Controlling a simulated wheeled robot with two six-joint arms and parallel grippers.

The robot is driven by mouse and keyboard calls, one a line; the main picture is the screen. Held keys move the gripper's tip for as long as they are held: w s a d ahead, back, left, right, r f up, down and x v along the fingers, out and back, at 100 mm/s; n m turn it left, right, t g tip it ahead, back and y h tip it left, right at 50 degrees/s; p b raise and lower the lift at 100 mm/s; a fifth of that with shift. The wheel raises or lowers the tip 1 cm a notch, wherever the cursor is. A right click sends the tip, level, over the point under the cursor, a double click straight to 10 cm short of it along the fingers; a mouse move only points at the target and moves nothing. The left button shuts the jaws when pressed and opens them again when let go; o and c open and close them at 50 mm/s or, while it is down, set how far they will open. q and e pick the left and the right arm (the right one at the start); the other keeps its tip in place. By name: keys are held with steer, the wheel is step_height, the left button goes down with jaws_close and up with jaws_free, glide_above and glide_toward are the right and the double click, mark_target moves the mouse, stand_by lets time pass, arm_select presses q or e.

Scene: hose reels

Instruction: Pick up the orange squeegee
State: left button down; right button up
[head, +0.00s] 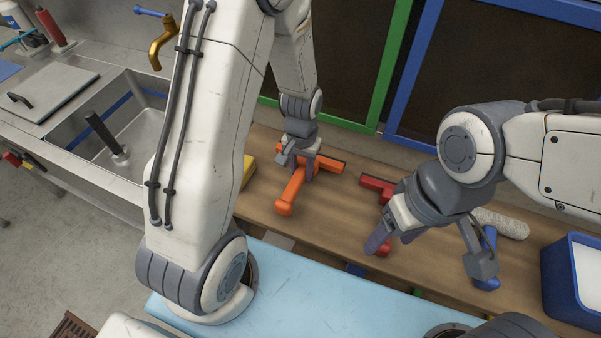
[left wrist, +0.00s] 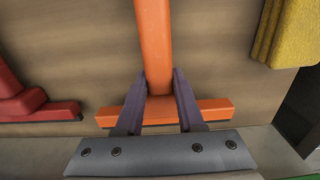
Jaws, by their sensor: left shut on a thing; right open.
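The orange squeegee (head: 292,190) lies on the wooden bench, its handle toward me and its crossbar (head: 325,163) at the far end. My left gripper (head: 297,172) comes down over it from above. In the left wrist view the orange squeegee (left wrist: 153,45) runs between the two fingers (left wrist: 160,98), which are shut on it near where handle and crossbar meet. My right gripper (head: 430,245) is open and empty, its fingers spread above the bench to the right. It partly hides a red squeegee (head: 377,184).
A yellow sponge-like block (head: 248,172) lies left of the orange squeegee. A blue-handled roller (head: 490,240) with a grey sleeve (head: 502,222) lies at the right, beside a blue bin (head: 553,285). A sink (head: 140,135) is at the left; framed panels stand behind the bench (head: 345,215).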

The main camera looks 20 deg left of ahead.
arm_select(q)
step_height(320, 180, up, 2)
steer(key=shift+w, duration=0.1)
steer(key=w+d+r, duration=0.2)
steer(key=d+r, duration=0.5)
steer(key=d, duration=0.4)
steer(key=shift+w+d+b, duration=0.15)
steer(key=shift+d+b, duration=0.05)
steer(key=shift+b, duration=0.25)
